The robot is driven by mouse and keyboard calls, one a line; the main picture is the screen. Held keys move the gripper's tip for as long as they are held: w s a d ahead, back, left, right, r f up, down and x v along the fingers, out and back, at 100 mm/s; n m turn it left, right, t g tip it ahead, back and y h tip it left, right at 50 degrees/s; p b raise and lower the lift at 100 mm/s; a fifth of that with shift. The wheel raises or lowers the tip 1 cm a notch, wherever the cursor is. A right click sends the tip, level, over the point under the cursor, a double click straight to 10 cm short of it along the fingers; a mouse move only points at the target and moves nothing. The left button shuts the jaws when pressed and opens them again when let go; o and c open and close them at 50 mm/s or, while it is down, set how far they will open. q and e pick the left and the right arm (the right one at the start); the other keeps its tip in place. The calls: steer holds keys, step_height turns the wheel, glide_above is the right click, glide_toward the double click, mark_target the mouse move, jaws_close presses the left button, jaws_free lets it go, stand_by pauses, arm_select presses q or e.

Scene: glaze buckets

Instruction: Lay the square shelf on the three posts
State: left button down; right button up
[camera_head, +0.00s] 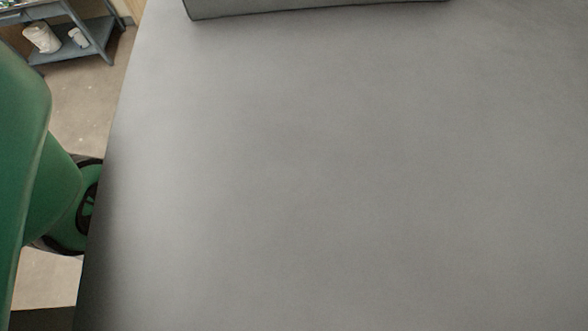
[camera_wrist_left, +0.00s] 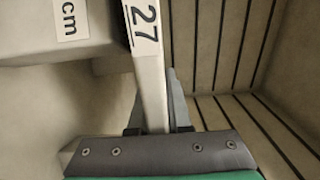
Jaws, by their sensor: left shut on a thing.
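In the left wrist view my left gripper (camera_wrist_left: 153,122) is shut on a narrow pale bar or slab edge (camera_wrist_left: 147,70) with the number 27 on it. I cannot tell whether this is the square shelf seen edge-on or a post. In the head view only green links of my left arm show at the left; the gripper is hidden behind a broad grey surface. I cannot identify the three posts in either view. My right gripper is not in view.
In the left wrist view a pale block (camera_wrist_left: 30,30) with a "cm" label is at upper left, and beige walls with dark grooves (camera_wrist_left: 235,45) are at right. In the head view the broad grey surface (camera_head: 330,180) fills most of the picture; a blue-grey rack (camera_head: 75,50) stands upper left.

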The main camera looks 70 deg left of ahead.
arm_select(q)
steer(key=shift+f+b, duration=0.3)
steer(key=c, duration=1.3)
jaws_free()
steer(key=shift+f, duration=0.15)
steer(key=o, duration=0.4)
steer(key=shift+o, duration=0.2)
steer(key=shift+r, duration=0.25)
steer(key=s+a, duration=0.1)
steer(key=s, duration=1.1)
steer(key=shift+r+p, duration=0.25)
steer(key=shift+p, duration=0.15)
steer(key=shift+a, duration=0.1)
